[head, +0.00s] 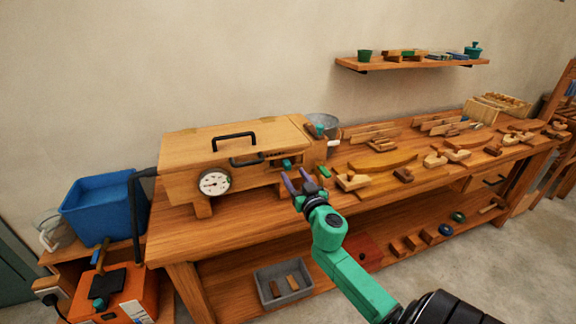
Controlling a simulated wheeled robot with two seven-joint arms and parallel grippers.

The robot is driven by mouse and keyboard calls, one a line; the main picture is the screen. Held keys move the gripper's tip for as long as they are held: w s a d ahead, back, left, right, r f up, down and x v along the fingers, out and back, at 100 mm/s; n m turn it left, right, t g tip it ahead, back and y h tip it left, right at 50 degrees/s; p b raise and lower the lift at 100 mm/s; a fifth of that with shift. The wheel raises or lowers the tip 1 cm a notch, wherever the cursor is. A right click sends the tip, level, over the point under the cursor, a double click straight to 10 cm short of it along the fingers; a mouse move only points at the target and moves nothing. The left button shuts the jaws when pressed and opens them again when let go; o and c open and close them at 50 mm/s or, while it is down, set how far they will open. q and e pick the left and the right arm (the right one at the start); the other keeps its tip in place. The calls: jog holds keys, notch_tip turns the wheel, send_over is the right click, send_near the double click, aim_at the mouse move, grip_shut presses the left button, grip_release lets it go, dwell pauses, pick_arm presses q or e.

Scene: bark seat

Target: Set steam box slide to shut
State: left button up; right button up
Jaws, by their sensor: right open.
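The wooden steam box (188,157) stands at the left end of the workbench, with a black handle on its lid and a round white gauge on its front. A small teal knob (287,164) sits at a dark slot at the right of its front, seemingly the slide; its exact position along the slot is too small to tell. My left gripper is out of view.
The wooden workbench (225,237) holds clamps, planes and loose wood pieces to the right of the box. A metal bucket (324,122) stands behind the box's right end. A black hose (138,205) runs down at its left. A blue bin (98,207) stands further left.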

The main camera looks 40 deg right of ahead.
aim_at(289, 168)
jog(key=x, duration=0.5)
grip_shut()
jog(key=shift+f, duration=0.1)
dwell(1.2)
